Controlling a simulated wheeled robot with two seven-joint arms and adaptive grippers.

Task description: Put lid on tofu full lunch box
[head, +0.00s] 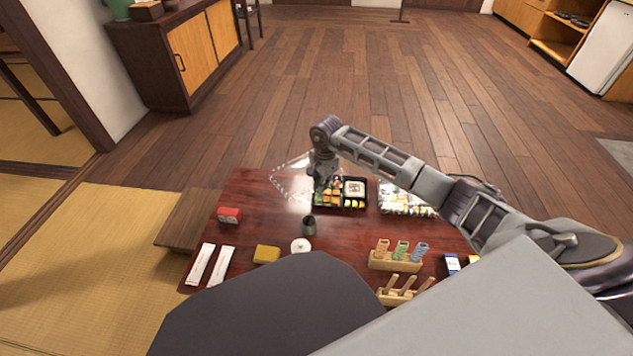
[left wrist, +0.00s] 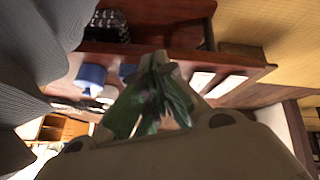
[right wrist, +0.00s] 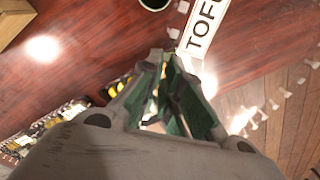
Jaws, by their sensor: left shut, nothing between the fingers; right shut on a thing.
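The black lunch box (head: 366,194), filled with food, sits open at the far middle of the table. My right gripper (head: 320,186) is over its left side. In the right wrist view this gripper (right wrist: 168,62) is shut on the clear lid (right wrist: 205,28), which has a TOFU label and a white dashed edge. In the head view the lid (head: 291,181) extends left of the gripper, above the table, and looks tilted. Part of the box (right wrist: 118,86) shows below the gripper. My left gripper (left wrist: 155,62) is shut and empty, near the table's edge; the head view does not show it.
A second filled box (head: 405,199) stands right of the black one. A dark cup (head: 309,226), white round piece (head: 300,245), yellow block (head: 267,254), red box (head: 229,215) and wooden rack (head: 395,262) stand nearer. White packets (head: 200,263) lie front left.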

